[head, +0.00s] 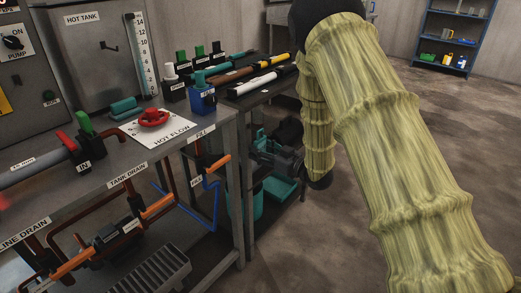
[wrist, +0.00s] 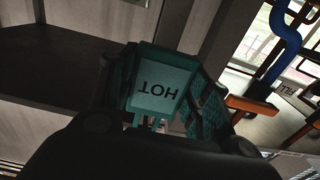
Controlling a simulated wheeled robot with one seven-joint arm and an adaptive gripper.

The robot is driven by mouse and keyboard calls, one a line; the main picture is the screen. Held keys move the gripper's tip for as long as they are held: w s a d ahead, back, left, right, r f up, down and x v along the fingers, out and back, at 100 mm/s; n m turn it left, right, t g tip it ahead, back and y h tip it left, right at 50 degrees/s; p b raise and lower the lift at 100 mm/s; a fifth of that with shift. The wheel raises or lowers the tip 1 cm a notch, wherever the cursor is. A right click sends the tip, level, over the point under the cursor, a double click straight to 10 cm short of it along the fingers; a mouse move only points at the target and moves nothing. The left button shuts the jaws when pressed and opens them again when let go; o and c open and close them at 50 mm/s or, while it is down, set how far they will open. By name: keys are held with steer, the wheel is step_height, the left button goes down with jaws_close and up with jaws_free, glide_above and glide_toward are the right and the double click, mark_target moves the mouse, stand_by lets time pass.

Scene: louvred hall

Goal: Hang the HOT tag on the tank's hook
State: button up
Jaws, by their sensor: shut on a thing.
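The HOT tag (wrist: 163,86) is a teal plate with a paler face, and its lettering reads upside down in the wrist view. My gripper (wrist: 160,70) is shut on it, with a dark teal textured finger on each side. In the head view the hot tank (head: 88,55) stands at the back left, grey and upright. Its small dark hook (head: 108,47) sticks out of the front face and looks bare. My sleeved arm hangs at the right of the bench, low and well away from the hook. I cannot clearly make out the tag in the head view.
The bench carries a red valve wheel (head: 153,117), a blue holder (head: 202,100) and a tall level gauge (head: 141,55). Pipes with orange handles (head: 158,206) run below the front edge. A side table (head: 262,95) holds several rods. Open floor lies right.

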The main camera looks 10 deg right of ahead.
jaws_close()
steer(key=shift+r+p, duration=0.7)
steer(key=shift+r, duration=0.1)
steer(key=shift+s+d, duration=0.2)
stand_by(0.3)
steer(key=p+v, duration=0.2)
steer(key=v, duration=0.8)
steer(key=shift+s+d, duration=0.25)
steer(key=shift+s, duration=0.1)
stand_by(0.4)
